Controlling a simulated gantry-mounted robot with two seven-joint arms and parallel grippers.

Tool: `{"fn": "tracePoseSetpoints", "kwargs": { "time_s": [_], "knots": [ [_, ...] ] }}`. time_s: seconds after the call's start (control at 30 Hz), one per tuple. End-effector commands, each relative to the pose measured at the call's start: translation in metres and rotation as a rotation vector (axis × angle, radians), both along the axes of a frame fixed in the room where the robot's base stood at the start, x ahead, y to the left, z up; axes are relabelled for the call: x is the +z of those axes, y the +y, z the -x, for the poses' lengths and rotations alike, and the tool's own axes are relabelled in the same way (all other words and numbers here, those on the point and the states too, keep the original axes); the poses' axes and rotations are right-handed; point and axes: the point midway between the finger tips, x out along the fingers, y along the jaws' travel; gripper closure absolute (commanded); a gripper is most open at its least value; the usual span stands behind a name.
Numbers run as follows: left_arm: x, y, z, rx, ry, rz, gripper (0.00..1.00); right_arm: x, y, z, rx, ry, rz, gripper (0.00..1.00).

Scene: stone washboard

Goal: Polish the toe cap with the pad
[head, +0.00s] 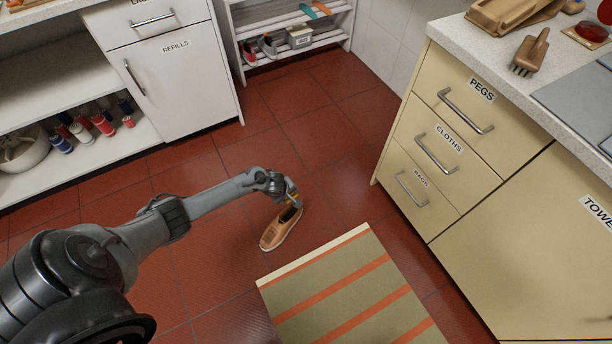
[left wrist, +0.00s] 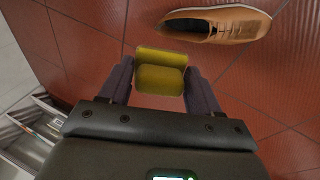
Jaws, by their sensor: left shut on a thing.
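A tan lace-up shoe (head: 279,233) stands on the red tiled floor in the head view. My left gripper (head: 291,196) is above the shoe's heel end in the head view. In the left wrist view my left gripper (left wrist: 160,82) is shut on a yellow pad (left wrist: 160,70), which sits between the two dark fingers. The pad is apart from the shoe in that view. My right gripper is not in view.
A green and orange striped mat (head: 345,295) lies right of the shoe. A cream drawer cabinet (head: 470,150) stands at right. A white cabinet (head: 180,80) and a shoe rack (head: 290,48) stand at the back. Bare floor surrounds the shoe.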

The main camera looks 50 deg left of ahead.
Motion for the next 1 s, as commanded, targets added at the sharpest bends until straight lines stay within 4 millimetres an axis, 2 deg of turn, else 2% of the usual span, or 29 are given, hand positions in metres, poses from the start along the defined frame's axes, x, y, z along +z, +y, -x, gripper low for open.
{"fn": "tracePoseSetpoints", "kwargs": {
  "time_s": [0.03,0.1,0.23,0.4,0.63,1.0],
  "knots": [
    [-0.032,0.001,0.019,0.008,0.003,0.004,0.62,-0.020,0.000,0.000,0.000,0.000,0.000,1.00],
    [-0.055,0.002,0.037,0.018,-0.001,0.011,0.62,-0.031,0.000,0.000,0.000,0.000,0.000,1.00],
    [-0.090,0.002,0.068,0.028,-0.008,0.020,0.62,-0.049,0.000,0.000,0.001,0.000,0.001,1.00],
    [-0.121,0.000,0.098,0.030,-0.020,0.032,0.62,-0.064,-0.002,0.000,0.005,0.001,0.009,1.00],
    [-0.141,-0.001,0.118,0.031,-0.031,0.046,0.62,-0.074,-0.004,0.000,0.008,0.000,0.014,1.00],
    [-0.158,0.000,0.116,0.029,-0.038,0.055,0.62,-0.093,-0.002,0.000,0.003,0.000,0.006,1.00]
  ]
}}
